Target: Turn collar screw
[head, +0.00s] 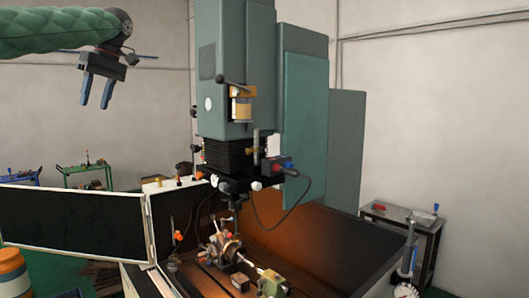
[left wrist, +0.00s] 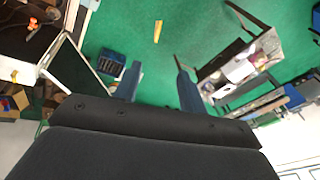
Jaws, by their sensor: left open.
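The indexing chuck (head: 226,246) sits on the machine table (head: 202,278) below the milling head in the head view. It is small and partly shaded, and I cannot make out the collar screw on it. My left gripper (head: 95,105) is high at the upper left, far from the chuck, with its two fingers apart and pointing down. In the left wrist view the gripper (left wrist: 157,68) is open with nothing between its fingers. My right gripper does not show in either view.
The tall green milling machine (head: 223,60) fills the middle. A dark hinged guard panel (head: 75,220) stands at the left. A green tool cart (head: 86,168) and a grey side table (head: 400,222) stand farther back. Green floor (left wrist: 150,35) lies below the left gripper.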

